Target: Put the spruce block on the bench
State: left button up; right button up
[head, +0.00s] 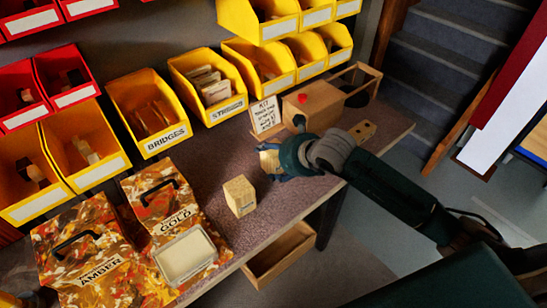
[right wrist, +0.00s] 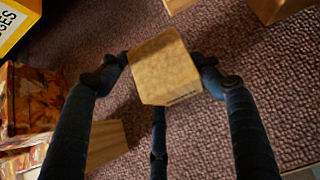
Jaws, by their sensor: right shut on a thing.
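My right gripper (head: 268,161) comes in from the right over the bench (head: 222,177). Its dark fingers are shut on a wooden block (right wrist: 168,72), with the fingers on both sides of it. The block has small dark lettering, too small to read, so I cannot tell its wood. In the head view, only a pale bit of it shows by the fingers. It seems to be held slightly above the bench top. A second wooden block (head: 239,196) with faint lettering stands on the bench, left of and nearer than the gripper. My left gripper is not in view.
Yellow bins, one labelled BRIDGES (head: 150,115), line the back. A KIT card (head: 265,116) and a wooden box (head: 313,104) stand behind my gripper. AMBER (head: 95,268) and GOLD (head: 180,215) cases fill the left. A drawer (head: 280,254) juts below the front edge.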

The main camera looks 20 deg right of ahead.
jog(key=shift+f, duration=0.15)
jog(key=o, duration=1.2)
jog(key=shift+o, duration=0.2)
jog(key=shift+r, duration=0.3)
jog(key=b+v, duration=0.2)
jog(key=v, duration=1)
jog(key=shift+f, duration=0.1)
